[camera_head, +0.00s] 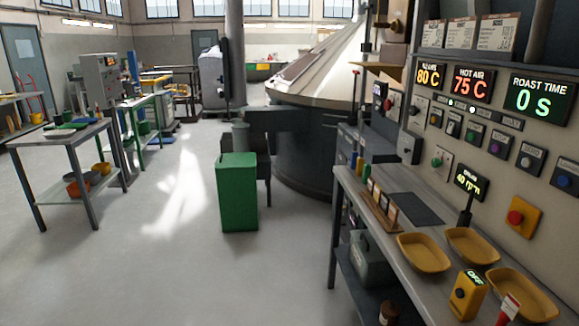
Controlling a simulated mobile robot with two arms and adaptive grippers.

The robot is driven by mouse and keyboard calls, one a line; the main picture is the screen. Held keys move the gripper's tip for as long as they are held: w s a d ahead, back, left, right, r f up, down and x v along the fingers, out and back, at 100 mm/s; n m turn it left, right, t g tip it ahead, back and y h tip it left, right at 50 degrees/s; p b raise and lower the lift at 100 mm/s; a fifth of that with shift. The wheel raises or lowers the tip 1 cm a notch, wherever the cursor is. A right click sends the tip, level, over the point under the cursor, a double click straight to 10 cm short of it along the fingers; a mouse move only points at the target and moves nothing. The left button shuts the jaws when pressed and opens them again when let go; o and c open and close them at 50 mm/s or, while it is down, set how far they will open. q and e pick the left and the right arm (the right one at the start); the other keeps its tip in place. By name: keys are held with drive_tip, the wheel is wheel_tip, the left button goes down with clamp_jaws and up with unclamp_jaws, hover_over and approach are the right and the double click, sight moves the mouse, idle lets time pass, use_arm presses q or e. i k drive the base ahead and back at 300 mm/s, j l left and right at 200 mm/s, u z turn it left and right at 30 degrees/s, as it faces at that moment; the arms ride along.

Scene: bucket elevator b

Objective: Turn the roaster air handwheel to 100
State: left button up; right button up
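Neither of my grippers is in view. I cannot make out a handwheel or a reading for it. A control panel (470,125) fills the right side, with rows of coloured buttons and knobs. Its displays read 80 C, 75 C under hot air (469,83), and 0 S under roast time (540,98). A smaller display (469,182) on a stand reads 40 rpm. A large dark round machine with a pale sloping top (325,70) stands behind the panel, partly hidden by it.
A workbench (372,235) below the panel holds yellow trays (424,253) and a yellow box (467,296) reading OFF. A green bin (238,192) stands mid-floor. A grey table (62,137) stands at left. The floor between table and bin is clear.

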sight(388, 104)
drive_tip(key=i+j+u, duration=0.1)
drive_tip(key=i, duration=0.85)
drive_tip(key=i+j, duration=0.2)
drive_tip(key=i, duration=0.8)
drive_tip(key=j+u, duration=0.05)
